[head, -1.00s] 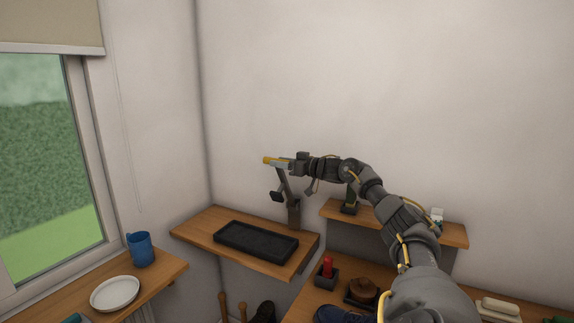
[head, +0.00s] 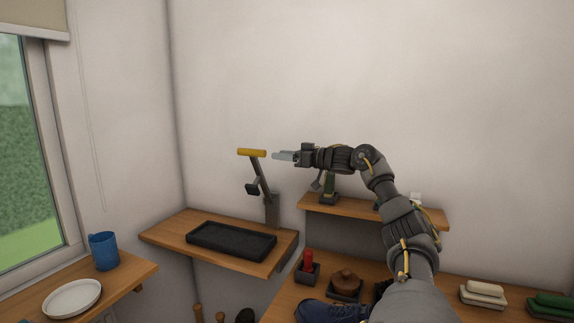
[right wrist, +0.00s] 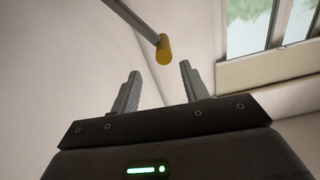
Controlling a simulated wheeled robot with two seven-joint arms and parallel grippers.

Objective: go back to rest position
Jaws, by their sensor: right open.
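My right gripper (head: 284,156) is raised in the middle of the head view, pointing left. It is open and empty. Just left of its fingertips is the yellow handle (head: 252,152) of a grey lever, with a small gap between them. The lever stands tilted on a grey post (head: 272,210) at the back of the left shelf. In the right wrist view the open fingers (right wrist: 158,88) show, with the yellow handle end (right wrist: 165,50) beyond them and nothing between them. My left gripper is not in view.
A black tray (head: 231,240) lies on the wooden shelf (head: 160,235). A blue mug (head: 104,251) and white plate (head: 72,298) stand at the lower left. A red-handled item (head: 308,262), a brown item (head: 346,282) and a dark blue shoe (head: 330,312) are below my arm. The wall above is clear.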

